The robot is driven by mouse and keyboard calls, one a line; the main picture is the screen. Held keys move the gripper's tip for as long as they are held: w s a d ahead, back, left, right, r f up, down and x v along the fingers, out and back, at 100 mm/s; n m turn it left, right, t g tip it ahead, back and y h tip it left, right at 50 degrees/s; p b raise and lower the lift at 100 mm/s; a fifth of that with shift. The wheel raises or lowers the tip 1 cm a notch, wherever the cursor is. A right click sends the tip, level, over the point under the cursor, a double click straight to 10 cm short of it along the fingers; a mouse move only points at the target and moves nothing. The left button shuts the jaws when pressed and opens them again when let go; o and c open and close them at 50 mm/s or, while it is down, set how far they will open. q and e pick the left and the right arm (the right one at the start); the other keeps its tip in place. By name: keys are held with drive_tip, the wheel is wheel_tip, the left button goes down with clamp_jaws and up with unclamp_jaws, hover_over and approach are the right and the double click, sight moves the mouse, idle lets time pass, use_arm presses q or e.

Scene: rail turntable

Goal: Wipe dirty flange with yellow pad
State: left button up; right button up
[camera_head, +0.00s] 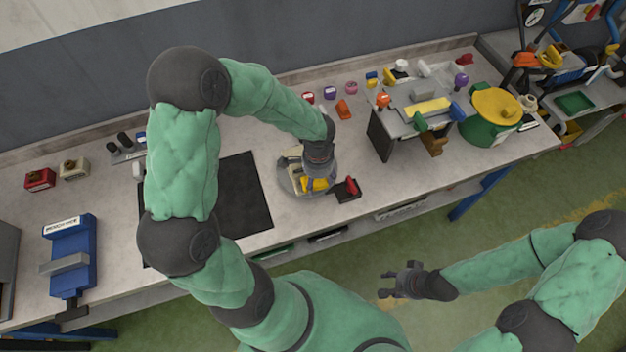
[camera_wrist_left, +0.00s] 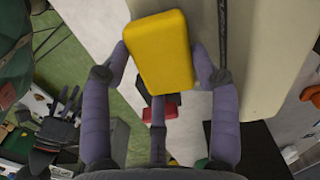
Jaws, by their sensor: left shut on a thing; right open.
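My left gripper (camera_head: 315,177) is low over the bench, shut on the yellow pad (camera_head: 314,185). In the left wrist view the yellow pad (camera_wrist_left: 160,52) is a rounded block between purple-grey fingers. A round grey base (camera_head: 291,186) lies beneath, with a cream part (camera_head: 289,160) beside the gripper. A large beige surface (camera_wrist_left: 262,70) lies behind the pad in the wrist view. Which part is the flange, its dirt, and whether the pad touches it, I cannot tell. My right gripper (camera_head: 396,284) is open and empty, off the bench over the floor.
A black tray with a red thing (camera_head: 351,186) sits right of the base. A dark mat (camera_head: 240,195) lies left of it. Right stand a small raised table (camera_head: 395,135) with coloured items and a green-yellow bin (camera_head: 495,108). A blue fixture (camera_head: 70,255) is far left.

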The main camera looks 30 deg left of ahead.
use_arm(q)
drive_tip(key=shift+w+d, duration=0.1)
idle(0.3)
drive_tip(key=shift+w+d+r, duration=0.1)
drive_tip(key=shift+w+d, duration=0.35)
drive_tip(key=shift+w, duration=0.3)
drive_tip(key=shift+d, duration=0.1)
drive_tip(key=shift+w+d, duration=0.6)
drive_tip(key=shift+w, duration=0.1)
drive_tip(key=shift+s+a, duration=0.1)
drive_tip(key=shift+s+a+f, duration=0.2)
drive_tip(key=shift+s+a, duration=0.35)
drive_tip(key=shift+s, duration=0.15)
drive_tip(key=shift+s, duration=0.15)
